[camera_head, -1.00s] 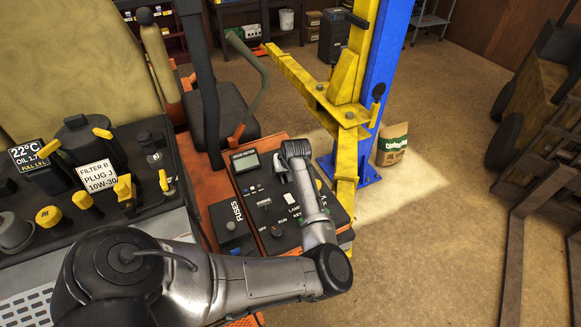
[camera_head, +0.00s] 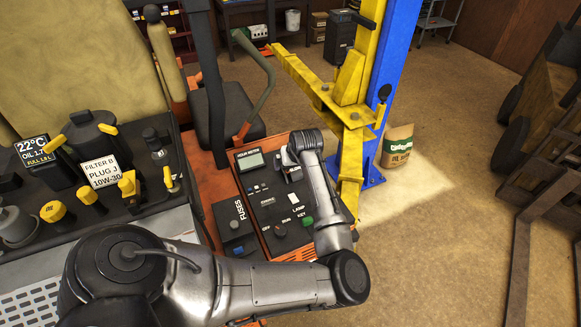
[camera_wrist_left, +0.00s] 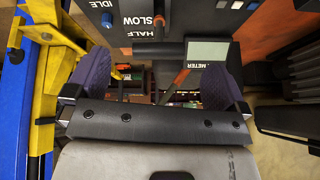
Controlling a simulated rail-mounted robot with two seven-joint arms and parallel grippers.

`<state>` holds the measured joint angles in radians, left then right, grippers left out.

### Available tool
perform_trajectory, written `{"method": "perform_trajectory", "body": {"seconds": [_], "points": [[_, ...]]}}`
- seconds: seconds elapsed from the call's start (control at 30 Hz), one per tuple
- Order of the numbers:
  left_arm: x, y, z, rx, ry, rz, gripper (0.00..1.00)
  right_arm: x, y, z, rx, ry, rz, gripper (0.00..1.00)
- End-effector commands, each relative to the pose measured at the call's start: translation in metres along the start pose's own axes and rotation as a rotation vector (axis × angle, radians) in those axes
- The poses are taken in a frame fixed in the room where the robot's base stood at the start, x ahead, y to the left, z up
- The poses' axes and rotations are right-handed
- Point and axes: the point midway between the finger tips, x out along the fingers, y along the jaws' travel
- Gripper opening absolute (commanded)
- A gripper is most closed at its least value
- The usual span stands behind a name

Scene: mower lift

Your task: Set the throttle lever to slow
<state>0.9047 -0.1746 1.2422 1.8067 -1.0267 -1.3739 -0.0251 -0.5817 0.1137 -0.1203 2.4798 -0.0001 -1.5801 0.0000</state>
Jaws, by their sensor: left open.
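The control panel (camera_head: 262,188) with its hour meter display (camera_head: 250,160) lies right of the seat. The left wrist view shows SLOW, HALF and IDLE labels (camera_wrist_left: 145,20) on it, with the meter display (camera_wrist_left: 207,51) beside them. A dark bar (camera_wrist_left: 158,51) lies across just below HALF; I cannot tell whether it is the throttle lever. My left gripper (camera_head: 291,172) is over the panel's far right part, its fingers mostly hidden by the wrist in the head view. In the left wrist view its two purple-padded fingers (camera_wrist_left: 155,88) are apart, with no held object visible. My right gripper is not in view.
The yellow lift arm (camera_head: 349,180) and blue post (camera_head: 385,90) stand close at the right. A sack (camera_head: 397,148) sits on open floor beyond.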

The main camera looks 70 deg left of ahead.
Motion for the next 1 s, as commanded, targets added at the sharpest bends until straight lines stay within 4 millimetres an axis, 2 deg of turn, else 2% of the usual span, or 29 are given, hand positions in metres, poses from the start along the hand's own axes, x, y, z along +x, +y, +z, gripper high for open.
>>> {"method": "perform_trajectory", "body": {"seconds": [0.2,0.43,0.63,1.0], "points": [[-0.041,0.001,0.000,-0.002,0.001,0.002,1.00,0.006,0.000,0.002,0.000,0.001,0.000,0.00],[-0.068,0.000,0.000,-0.001,0.001,0.000,1.00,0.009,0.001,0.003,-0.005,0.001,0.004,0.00],[-0.077,0.000,0.000,-0.001,-0.001,-0.001,1.00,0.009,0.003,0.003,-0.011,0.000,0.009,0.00],[-0.078,0.000,0.000,0.000,0.000,-0.001,1.00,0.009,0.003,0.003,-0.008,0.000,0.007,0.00]]}}
